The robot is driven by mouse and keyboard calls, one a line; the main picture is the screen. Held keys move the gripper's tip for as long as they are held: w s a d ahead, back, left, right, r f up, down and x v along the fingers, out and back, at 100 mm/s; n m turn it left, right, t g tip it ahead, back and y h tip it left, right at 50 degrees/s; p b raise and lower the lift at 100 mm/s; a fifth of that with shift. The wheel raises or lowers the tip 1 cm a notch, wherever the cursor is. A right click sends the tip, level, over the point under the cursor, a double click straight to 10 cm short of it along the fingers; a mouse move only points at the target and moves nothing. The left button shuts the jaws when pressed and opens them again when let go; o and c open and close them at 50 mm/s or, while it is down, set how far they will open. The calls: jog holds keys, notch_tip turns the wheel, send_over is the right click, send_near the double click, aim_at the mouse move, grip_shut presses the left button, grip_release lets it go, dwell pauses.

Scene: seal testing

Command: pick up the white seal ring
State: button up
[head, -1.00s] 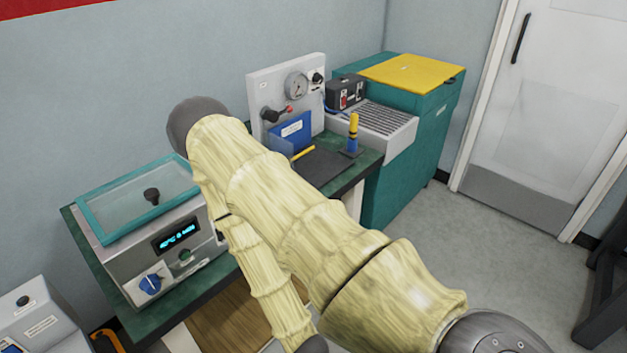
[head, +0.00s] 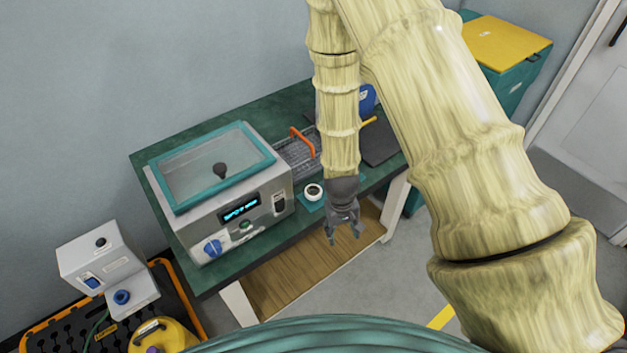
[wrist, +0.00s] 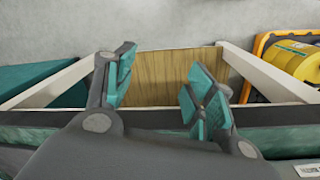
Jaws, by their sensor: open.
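The white seal ring (head: 313,192) lies on a small teal pad (head: 311,207) on the green bench top, right of the lidded bath machine and near the bench's front edge. My gripper (head: 345,236) hangs just right of and in front of the ring, past the bench's front edge, pointing down. It is open and empty. In the wrist view my gripper (wrist: 160,88) shows its two teal-padded fingers spread apart, with the wooden shelf behind them. The ring is not visible in the wrist view.
The bath machine (head: 222,196) with its teal lid stands left of the ring. A wire basket with an orange handle (head: 301,140) sits behind it. A dark mat (head: 380,143) lies to the right. A wooden shelf (head: 318,262) is under the bench (head: 160,205).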

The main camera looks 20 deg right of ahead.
notch_tip(320, 180, up, 16)
jog(key=y, duration=0.1)
send_over(313, 192)
jog(key=shift+s+d+f+p, duration=0.15)
jog(key=shift+f+p, duration=0.8)
jog(key=shift+f, duration=1.75)
jog(key=shift+f+p, duration=1.1)
jog(key=shift+f, duration=0.25)
jog(key=shift+f+p, duration=0.4)
jog(key=shift+f, duration=0.9)
jog(key=c, duration=0.8)
